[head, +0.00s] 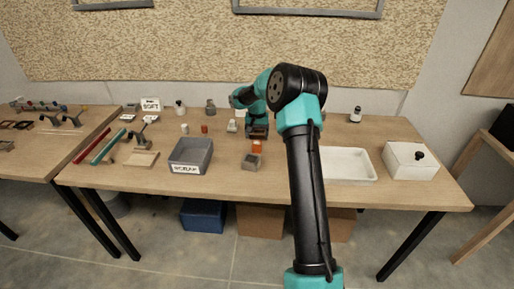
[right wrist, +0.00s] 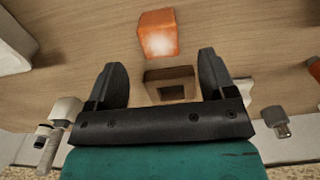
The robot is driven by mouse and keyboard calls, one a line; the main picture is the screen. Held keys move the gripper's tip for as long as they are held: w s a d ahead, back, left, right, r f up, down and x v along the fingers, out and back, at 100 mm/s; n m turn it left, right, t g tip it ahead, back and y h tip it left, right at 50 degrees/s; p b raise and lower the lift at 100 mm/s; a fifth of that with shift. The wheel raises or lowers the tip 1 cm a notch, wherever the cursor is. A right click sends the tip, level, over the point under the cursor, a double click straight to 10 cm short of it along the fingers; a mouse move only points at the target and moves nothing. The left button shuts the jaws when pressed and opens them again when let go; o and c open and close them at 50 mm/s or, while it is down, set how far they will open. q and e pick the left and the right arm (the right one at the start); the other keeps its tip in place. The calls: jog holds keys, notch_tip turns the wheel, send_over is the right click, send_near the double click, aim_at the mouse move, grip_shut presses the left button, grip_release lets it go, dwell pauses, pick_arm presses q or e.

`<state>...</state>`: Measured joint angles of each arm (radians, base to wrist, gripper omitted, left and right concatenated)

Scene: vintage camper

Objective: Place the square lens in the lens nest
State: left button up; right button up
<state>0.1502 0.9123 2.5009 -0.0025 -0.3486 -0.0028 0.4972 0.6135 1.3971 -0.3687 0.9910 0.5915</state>
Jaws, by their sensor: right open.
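A small orange block (head: 256,147), which may be the square lens, sits on the table just in front of my right gripper (head: 257,129). In the right wrist view the orange block (right wrist: 158,34) lies beyond the fingertips, untouched. A brown, square-mouthed hollow box (right wrist: 170,86), which may be the lens nest, shows between the two fingers of my right gripper (right wrist: 161,64). The fingers are apart and hold nothing. Whether they touch the box I cannot tell; in the head view my gripper mostly hides it. My left gripper is not in view.
A grey labelled bin (head: 189,166) is to the left. A white tray (head: 348,178) and a white box with a black knob (head: 408,167) are to the right. Small items line the table's back.

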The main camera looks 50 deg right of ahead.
aim_at(257, 143)
jog(key=shift+f, duration=0.1)
jog(key=shift+a+f, duration=0.1)
jog(key=shift+f, duration=2.4)
jog(key=shift+c, duration=0.4)
jog(key=c, duration=1)
jog(key=shift+r, duration=0.1)
notch_tip(257, 143, up, 10)
jog(key=shift+f, duration=0.1)
jog(key=shift+s, duration=0.1)
